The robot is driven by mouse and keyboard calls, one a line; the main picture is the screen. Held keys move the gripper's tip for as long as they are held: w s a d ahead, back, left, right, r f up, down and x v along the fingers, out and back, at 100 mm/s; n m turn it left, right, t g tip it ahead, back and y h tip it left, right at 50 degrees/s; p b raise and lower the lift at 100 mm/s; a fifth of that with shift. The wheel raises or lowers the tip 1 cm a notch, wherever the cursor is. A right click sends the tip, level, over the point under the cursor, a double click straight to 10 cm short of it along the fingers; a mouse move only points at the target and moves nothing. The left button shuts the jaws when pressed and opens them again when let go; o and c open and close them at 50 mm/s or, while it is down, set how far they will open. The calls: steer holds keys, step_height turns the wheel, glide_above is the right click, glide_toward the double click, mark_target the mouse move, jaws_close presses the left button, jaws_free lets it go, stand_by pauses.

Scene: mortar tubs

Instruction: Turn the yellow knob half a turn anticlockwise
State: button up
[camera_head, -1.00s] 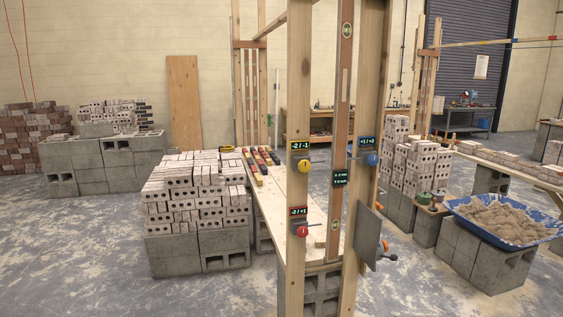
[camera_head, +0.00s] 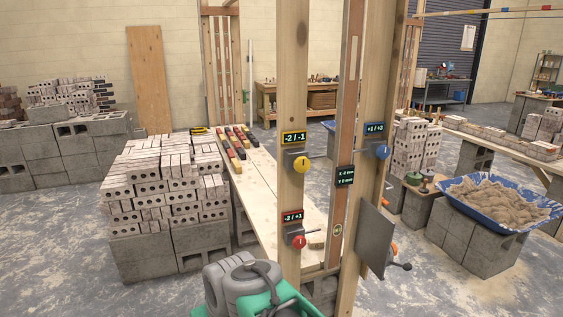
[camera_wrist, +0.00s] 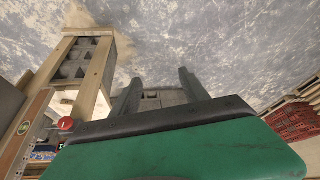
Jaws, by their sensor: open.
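A red knob (camera_head: 299,241) is lower on the same post; it also shows in the wrist view (camera_wrist: 66,125). A blue knob (camera_head: 382,152) is on the right post. A level (camera_head: 345,130) stands between. A grey plate (camera_head: 374,240) juts out at right. Bricks (camera_head: 160,180) stand left.

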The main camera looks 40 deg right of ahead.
steer(key=o, duration=0.3)
steer(key=w+d+r+m+t, duration=0.1)
steer(key=w+d+r+t, duration=0.3)
steer(key=w+d, duration=0.6)
step_height(320, 180, up, 2)
steer(key=shift+w+d+r+p, duration=0.1)
steer(key=shift+w+d+p, duration=0.3)
steer(key=shift+w, duration=0.55)
steer(key=w+d+r+t, duration=0.1)
steer(key=d, duration=0.1)
steer(key=w+d+r+m+t, duration=0.1)
steer(key=d, duration=0.2)
steer(key=w+d+r+t+h, duration=0.1)
steer(key=d+r, duration=0.1)
steer(key=d, duration=0.1)
steer(key=shift+w+d, duration=0.1)
steer(key=shift+w, duration=0.15)
steer(key=m+t+h+p, duration=0.2)
steer(key=m+t+h, duration=0.1)
steer(key=t+h, duration=0.15)
glide_toward(304, 165)
steer(key=w, duration=0.2)
steer(key=shift+t, duration=0.45)
steer(key=x, duration=0.2)
steer(key=p+x, duration=0.1)
steer(key=x, duration=0.4)
steer(key=shift+s+d+f+p, duration=0.1)
steer(key=shift+d+f+p, duration=0.15)
steer(key=shift+p, duration=0.15)
steer(key=c, duration=1.4)
